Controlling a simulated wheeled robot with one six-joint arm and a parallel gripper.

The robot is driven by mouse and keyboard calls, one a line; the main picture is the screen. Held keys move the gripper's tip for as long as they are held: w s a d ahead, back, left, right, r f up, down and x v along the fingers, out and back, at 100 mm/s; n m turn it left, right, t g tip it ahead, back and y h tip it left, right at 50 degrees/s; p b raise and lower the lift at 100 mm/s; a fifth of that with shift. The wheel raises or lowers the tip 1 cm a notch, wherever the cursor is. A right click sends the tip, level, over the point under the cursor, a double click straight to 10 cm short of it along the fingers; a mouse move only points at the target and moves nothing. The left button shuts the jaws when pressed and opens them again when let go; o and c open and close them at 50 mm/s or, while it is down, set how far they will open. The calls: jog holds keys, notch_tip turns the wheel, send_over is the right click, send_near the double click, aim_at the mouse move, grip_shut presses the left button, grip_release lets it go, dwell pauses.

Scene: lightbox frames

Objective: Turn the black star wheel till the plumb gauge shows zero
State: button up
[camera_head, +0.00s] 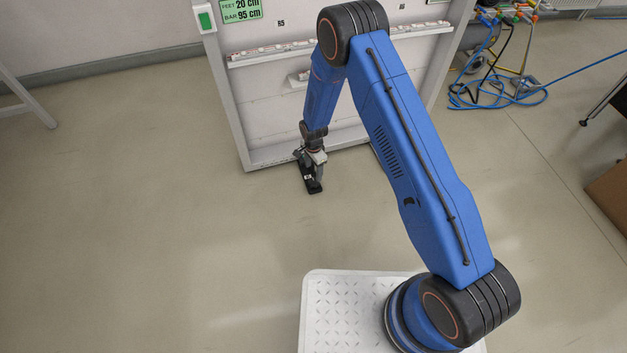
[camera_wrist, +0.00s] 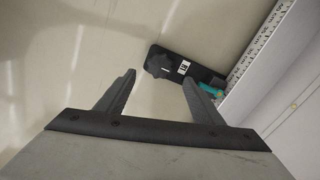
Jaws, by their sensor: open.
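A black foot plate (camera_wrist: 207,76) lies low by the frame's lower edge in the wrist view. A dark lobed knob, which looks like the star wheel (camera_wrist: 157,62), sits on its left end, beside a small white label. The plate also shows in the head view (camera_head: 313,187), just below my gripper (camera_head: 314,159). In the wrist view my gripper (camera_wrist: 159,79) is open and empty, its two fingers apart. The wheel shows beyond the gap between the fingertips, with no contact visible. I cannot make out a plumb gauge or its reading in either view.
A pale upright frame (camera_head: 246,150) with inner rails stands on the floor behind my gripper. A small teal part (camera_wrist: 211,89) sits by the right finger. A green sign (camera_head: 241,9) tops the frame. Blue cables (camera_head: 500,95) lie at right.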

aim_at(314, 181)
notch_tip(314, 181, down, 8)
jog(key=shift+f, duration=0.2)
dwell(0.3)
jog(key=c, duration=1)
